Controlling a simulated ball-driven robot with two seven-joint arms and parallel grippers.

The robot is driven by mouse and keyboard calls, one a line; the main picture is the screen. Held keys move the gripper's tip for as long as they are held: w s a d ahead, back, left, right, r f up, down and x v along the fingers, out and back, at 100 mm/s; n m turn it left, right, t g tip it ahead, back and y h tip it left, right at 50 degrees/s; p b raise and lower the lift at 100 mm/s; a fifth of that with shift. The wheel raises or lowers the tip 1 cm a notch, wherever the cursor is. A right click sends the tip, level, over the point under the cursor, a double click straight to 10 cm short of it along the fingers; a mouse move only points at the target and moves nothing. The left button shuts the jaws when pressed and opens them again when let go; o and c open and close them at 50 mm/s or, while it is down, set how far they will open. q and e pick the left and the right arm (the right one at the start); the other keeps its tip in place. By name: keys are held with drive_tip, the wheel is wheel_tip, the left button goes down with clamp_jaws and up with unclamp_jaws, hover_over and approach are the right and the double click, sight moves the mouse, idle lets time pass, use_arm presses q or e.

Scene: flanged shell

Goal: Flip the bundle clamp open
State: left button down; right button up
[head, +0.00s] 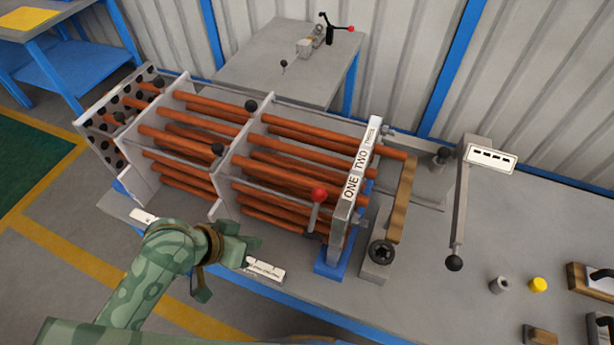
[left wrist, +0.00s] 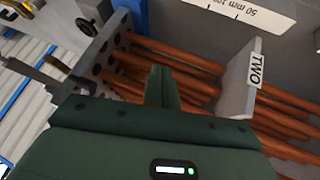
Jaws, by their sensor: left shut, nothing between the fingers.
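A bundle of copper-coloured tubes (head: 200,122) runs through upright plates on the bench. It also shows in the left wrist view (left wrist: 195,62). A lever with a red ball (head: 319,195) stands at the bundle's front, near the white end plate marked ONE, TWO, THREE (head: 354,178). A brown bar (head: 403,200) with a black star knob (head: 381,252) stands to its right. I cannot tell for certain which part is the bundle clamp. My left gripper (head: 252,246) is shut and empty, at the front of the bundle, left of the red-ball lever. My right gripper is out of view.
A post with a black-ball handle (head: 454,262) and a white label stands to the right. A grey ring (head: 500,285) and yellow cap (head: 538,285) lie farther right. A second table (head: 285,65) stands behind.

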use_arm(q)
drive_tip(key=w+d+r+n+g+h, duration=0.1)
drive_tip(key=d+r+n+g+h, duration=0.1)
drive_tip(key=d+r+h, duration=0.15)
drive_tip(key=n+g+h, duration=0.2)
drive_tip(key=n+h, duration=0.4)
drive_tip(key=n, duration=0.4)
approach(315, 213)
drive_tip(key=w, duration=0.1)
drive_tip(key=w+a+r, duration=0.1)
drive_tip(key=w, duration=0.1)
drive_tip(key=w+r, duration=0.1)
drive_tip(key=shift+w+a, duration=0.25)
drive_tip(key=shift+a, duration=0.05)
drive_tip(key=shift+d, duration=0.1)
drive_tip(key=shift+y, duration=0.25)
drive_tip(key=p+x, duration=0.1)
drive_tip(key=x, duration=0.8)
drive_tip(key=shift+w+d+f, duration=0.1)
drive_tip(key=shift+d, duration=0.25)
drive_tip(key=shift+d, duration=0.1)
